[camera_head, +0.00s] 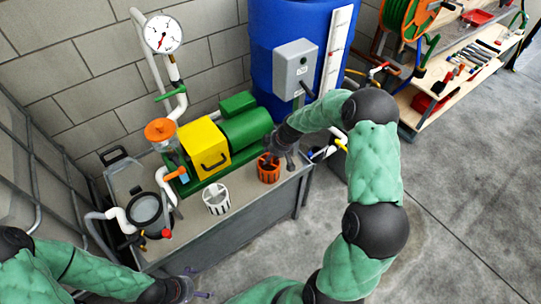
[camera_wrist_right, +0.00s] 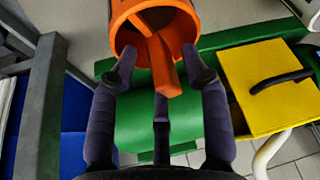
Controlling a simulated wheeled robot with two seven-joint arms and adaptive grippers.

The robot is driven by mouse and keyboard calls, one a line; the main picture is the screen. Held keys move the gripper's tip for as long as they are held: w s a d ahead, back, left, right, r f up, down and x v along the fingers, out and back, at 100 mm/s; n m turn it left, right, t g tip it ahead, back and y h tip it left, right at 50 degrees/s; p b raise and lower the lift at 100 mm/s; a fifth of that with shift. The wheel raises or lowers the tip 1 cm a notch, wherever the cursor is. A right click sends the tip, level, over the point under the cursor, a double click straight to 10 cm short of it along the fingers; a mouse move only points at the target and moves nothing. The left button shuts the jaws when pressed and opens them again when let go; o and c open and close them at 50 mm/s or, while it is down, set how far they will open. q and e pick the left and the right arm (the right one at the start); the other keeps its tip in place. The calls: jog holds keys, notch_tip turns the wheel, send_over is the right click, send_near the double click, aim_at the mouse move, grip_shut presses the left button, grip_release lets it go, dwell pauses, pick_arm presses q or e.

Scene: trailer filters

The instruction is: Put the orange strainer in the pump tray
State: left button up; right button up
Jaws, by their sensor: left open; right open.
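The orange strainer (camera_head: 268,172) stands on the bench top, in front of the green motor. My right gripper (camera_head: 272,155) reaches down over it from the right. In the right wrist view the strainer (camera_wrist_right: 165,25) shows large at the top, with its central rib pointing toward the gripper. The open fingers of my right gripper (camera_wrist_right: 158,60) lie at its near rim; I cannot tell whether they touch. A grey tray (camera_head: 122,178) with a dark handle is at the bench's left end; whether it is the pump tray is unclear. My left gripper (camera_head: 188,288) is open and empty at the bottom, in front of the bench.
A white strainer (camera_head: 217,199) stands left of the orange one. The yellow pump box (camera_head: 204,148) and green motor (camera_head: 245,127) stand behind. A round lidded housing (camera_head: 146,209) with pipes is at left. The blue barrel (camera_head: 275,50) is behind. Floor at right is clear.

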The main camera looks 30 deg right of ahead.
jog(key=p+v, duration=0.4)
jog(key=v, duration=0.8)
jog(key=s+a+f+m+g+y, duration=0.1)
jog(key=s+a+f+m, duration=0.15)
jog(key=a+f, duration=0.5)
jog(key=s+a+f+m+g, duration=0.1)
jog(key=s+a+f, duration=0.3)
jog(key=a+f, duration=0.35)
jog(key=s+a+f+m+g, duration=0.1)
jog(key=s+a+f+m, duration=0.3)
jog(key=s+a+f, duration=0.3)
jog(key=s+a, duration=0.5)
jog(key=s, duration=0.2)
jog(key=shift+s+y, duration=0.25)
jog(key=shift+y, duration=0.15)
